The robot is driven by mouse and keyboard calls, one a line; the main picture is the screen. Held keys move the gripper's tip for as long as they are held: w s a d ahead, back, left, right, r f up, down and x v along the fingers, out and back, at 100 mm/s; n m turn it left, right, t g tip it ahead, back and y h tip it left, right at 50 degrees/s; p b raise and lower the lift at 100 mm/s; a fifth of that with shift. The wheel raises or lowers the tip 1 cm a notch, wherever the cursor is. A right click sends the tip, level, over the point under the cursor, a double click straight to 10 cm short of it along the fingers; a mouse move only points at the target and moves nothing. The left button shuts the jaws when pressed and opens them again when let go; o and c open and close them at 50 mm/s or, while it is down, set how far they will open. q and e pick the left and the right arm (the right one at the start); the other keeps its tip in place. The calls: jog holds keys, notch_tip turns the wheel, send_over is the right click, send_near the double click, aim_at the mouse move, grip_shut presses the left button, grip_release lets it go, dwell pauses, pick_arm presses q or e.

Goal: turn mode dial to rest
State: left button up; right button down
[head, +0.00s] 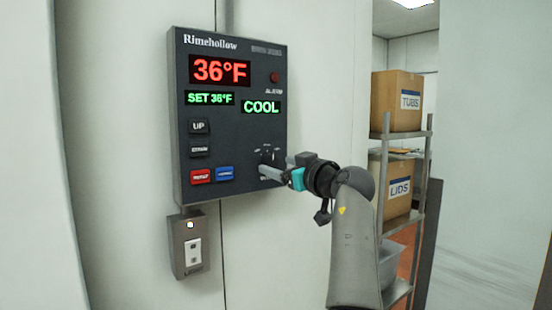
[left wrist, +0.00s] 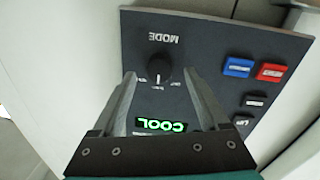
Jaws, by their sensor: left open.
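The dark control panel (head: 228,120) hangs on the wall. Its black round mode dial (left wrist: 157,70) shows in the left wrist view, where the panel is upside down with "MODE" beyond the dial. The dial's white pointer faces the green "COOL" display (left wrist: 161,125); the small labels around it are too blurred to read. In the head view, the dial (head: 266,156) is partly hidden by my left gripper (head: 268,170). That gripper is open, its fingertips at the dial, one on each side; I cannot tell whether they touch it. My right gripper is not in view.
The panel also has red (head: 201,176) and blue (head: 224,173) buttons, with dark buttons above. A small grey box (head: 187,245) with a switch is mounted below. A metal shelf (head: 386,136) with cardboard boxes stands to the right, behind my arm.

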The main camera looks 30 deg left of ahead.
aim_at(270, 162)
pick_arm(q)
jog(key=shift+x, duration=1.15)
jog(key=shift+d, duration=0.1)
grip_shut()
